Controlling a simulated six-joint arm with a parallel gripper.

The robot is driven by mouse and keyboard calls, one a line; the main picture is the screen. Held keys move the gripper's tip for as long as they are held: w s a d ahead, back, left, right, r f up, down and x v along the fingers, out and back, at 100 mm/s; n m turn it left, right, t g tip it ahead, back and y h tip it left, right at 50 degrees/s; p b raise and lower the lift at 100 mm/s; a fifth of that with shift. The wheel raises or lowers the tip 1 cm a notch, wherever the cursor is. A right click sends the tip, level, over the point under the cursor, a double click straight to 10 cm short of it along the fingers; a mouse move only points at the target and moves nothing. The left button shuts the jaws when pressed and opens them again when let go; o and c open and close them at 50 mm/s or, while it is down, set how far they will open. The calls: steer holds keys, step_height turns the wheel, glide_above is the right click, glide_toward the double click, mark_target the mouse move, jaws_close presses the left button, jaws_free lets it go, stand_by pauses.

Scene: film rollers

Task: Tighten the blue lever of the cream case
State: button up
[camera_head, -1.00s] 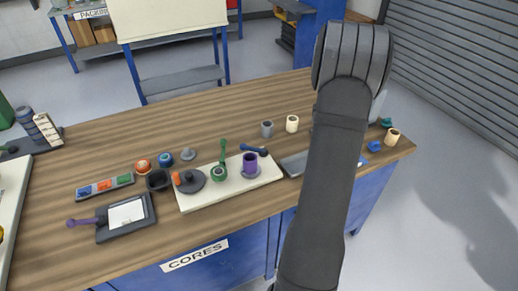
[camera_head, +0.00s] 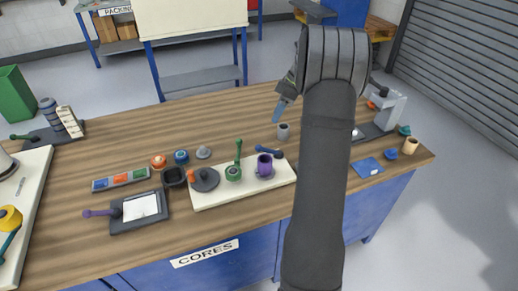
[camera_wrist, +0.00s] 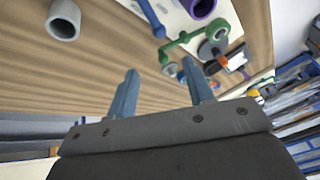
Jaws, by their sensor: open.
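A cream case (camera_head: 216,196), flat like a board, lies on the wooden table and carries several parts in a row. Its blue lever (camera_head: 268,150) is a short bar with a ball end, near the right end behind a purple cylinder (camera_head: 264,165). In the wrist view the blue lever (camera_wrist: 152,18) shows at the top, beside the purple cylinder (camera_wrist: 202,8); its upper end is cut off. My gripper (camera_head: 283,105) is in the air above the table's far side, behind the case. Its two fingers (camera_wrist: 160,72) are apart and empty, not touching the lever.
A green lever (camera_head: 238,150) stands on a green ring left of the purple cylinder. A grey cup (camera_head: 283,131) stands behind the case, near below my gripper. A grey device (camera_head: 388,108) stands at the right. A clipboard-like tray (camera_head: 138,209) lies at the left.

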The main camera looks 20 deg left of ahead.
mark_target(258, 148)
steer(key=x, duration=1.7)
steer(key=shift+w, duration=0.1)
jaws_close()
